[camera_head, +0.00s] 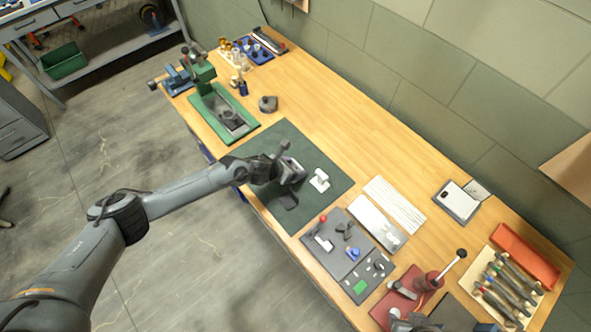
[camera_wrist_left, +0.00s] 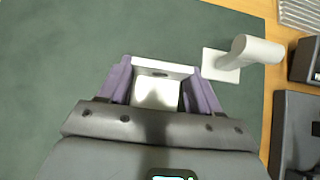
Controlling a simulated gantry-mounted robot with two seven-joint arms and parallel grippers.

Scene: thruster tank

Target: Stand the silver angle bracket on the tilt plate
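The silver angle bracket (camera_wrist_left: 158,93) sits between the purple fingers of my left gripper (camera_wrist_left: 162,82) in the left wrist view. The fingers meet both sides of its pale slotted edge, so the gripper looks shut on it. In the head view my left gripper (camera_head: 292,172) is over the dark green mat (camera_head: 264,143) and mostly hides the bracket. A pale square plate with a short round post (camera_wrist_left: 250,52) stands on the mat to its right; it also shows in the head view (camera_head: 319,180). I cannot tell for sure which piece is the tilt plate.
A grey tray with small parts (camera_head: 343,245) and a pale flat plate (camera_head: 374,221) lie right of the mat. A green-based press (camera_head: 222,113) stands to the left. A red-based lever tool (camera_head: 400,292) is at the lower right. The mat's far part is clear.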

